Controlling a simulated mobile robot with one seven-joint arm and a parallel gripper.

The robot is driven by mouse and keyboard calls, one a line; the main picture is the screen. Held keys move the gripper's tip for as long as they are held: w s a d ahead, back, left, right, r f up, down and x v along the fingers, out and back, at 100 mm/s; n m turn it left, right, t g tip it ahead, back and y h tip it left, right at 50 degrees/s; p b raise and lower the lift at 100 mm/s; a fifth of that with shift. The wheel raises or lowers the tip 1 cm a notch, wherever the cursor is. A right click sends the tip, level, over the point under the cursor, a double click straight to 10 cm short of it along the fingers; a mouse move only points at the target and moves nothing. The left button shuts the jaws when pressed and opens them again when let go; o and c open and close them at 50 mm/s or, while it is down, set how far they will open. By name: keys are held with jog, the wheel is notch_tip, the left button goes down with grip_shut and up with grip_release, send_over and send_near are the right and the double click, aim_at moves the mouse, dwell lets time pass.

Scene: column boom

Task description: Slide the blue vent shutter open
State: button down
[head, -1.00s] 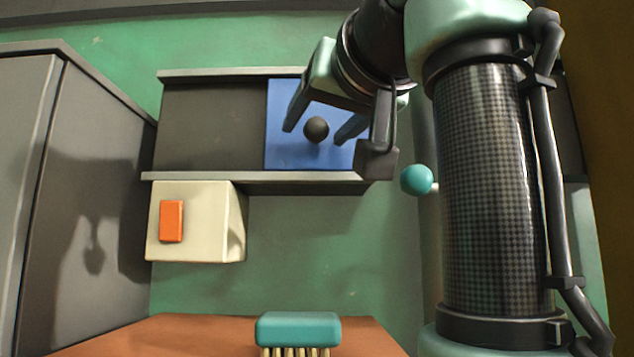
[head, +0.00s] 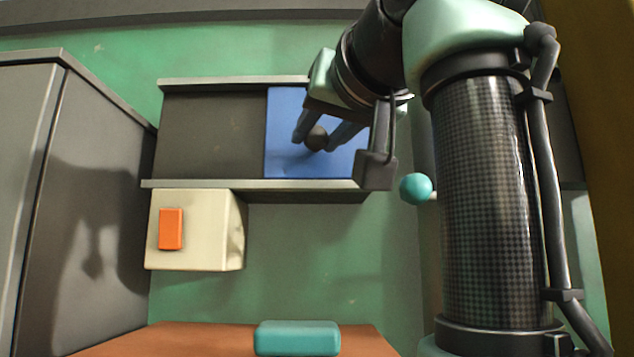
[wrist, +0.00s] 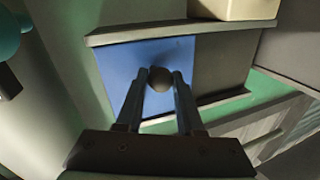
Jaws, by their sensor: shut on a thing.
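The blue vent shutter (head: 286,148) sits at the right end of its grey-railed frame in the head view, with a dark panel (head: 210,134) filling the left part. A round dark knob (head: 316,138) stands out from the shutter. My gripper (head: 318,137) is shut on this knob, one finger on each side. The wrist view shows the blue shutter (wrist: 125,70) and the knob (wrist: 168,81) between the two fingertips (wrist: 162,80). My arm hides the right end of the frame in the head view.
A cream box with an orange button (head: 171,229) is on the wall below the frame. A grey cabinet (head: 90,200) stands at the left. A teal ball (head: 416,188) is right of the frame.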

jog(key=shift+a, duration=0.1)
dwell(0.8)
jog(key=a, duration=1.3)
jog(key=shift+a+p, duration=0.3)
jog(key=shift+p, duration=0.1)
jog(key=c, duration=0.5)
grip_release()
jog(key=shift+c, duration=0.2)
jog(key=shift+s, duration=0.15)
jog(key=b+v, duration=0.5)
jog(key=v, duration=0.7)
jog(key=shift+s, duration=0.35)
